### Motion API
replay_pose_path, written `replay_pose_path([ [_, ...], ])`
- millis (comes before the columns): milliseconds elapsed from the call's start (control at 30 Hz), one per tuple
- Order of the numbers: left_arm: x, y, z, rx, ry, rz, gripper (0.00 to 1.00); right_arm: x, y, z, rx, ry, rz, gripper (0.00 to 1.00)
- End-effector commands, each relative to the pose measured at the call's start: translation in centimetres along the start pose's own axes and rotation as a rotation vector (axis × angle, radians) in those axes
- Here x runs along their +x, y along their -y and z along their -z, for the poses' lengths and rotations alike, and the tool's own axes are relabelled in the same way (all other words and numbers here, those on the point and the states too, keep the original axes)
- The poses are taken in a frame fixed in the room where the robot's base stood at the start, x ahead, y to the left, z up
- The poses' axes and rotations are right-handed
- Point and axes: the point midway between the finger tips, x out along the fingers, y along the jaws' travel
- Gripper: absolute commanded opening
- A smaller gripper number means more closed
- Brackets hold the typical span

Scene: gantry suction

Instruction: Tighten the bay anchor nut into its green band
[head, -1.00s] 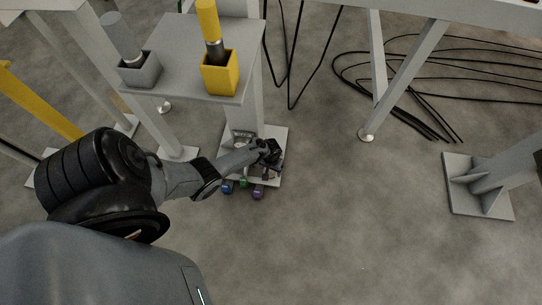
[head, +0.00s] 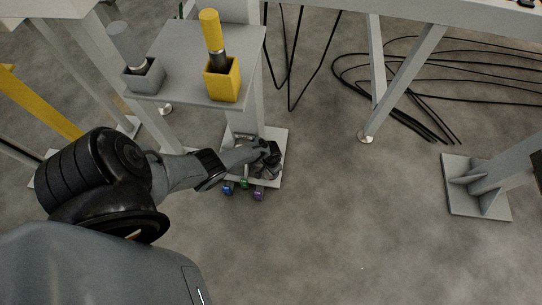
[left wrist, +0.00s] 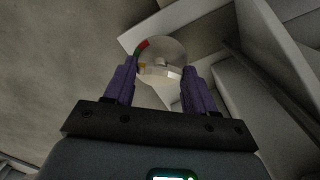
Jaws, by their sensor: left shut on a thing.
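My left gripper (left wrist: 160,88) has purple fingers on both sides of a pale nut-like piece, the bay anchor nut (left wrist: 160,71), and is shut on it. Behind it is a round dial (left wrist: 172,50) with red, green and yellowish marks on its left rim. The nut's exact angle against the green band is hard to tell. In the head view my left gripper (head: 268,157) is low over the column's floor plate (head: 276,136) and hides the nut. My right gripper is not in view.
Blue (head: 228,190), green (head: 243,183) and purple (head: 258,194) ended pieces lie at the plate's front edge. Above, a grey shelf (head: 190,50) carries a yellow holder (head: 223,82) and a grey holder (head: 144,76). Black cables (head: 400,105) lie at right. The floor in front is clear.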

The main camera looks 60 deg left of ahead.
Motion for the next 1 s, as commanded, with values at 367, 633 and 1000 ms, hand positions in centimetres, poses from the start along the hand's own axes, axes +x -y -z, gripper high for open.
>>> replay_pose_path([
  [367, 0.0, 0.0, 0.1, 0.058, -0.002, 0.000, 0.57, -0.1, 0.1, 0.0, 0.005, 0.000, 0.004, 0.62],
  [633, 0.0, 0.0, 0.1, 0.056, -0.001, 0.000, 0.81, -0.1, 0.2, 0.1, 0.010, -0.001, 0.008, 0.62],
  [1000, -1.2, 0.0, 0.1, 0.056, -0.002, 0.000, 0.81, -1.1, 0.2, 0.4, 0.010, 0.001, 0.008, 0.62],
])
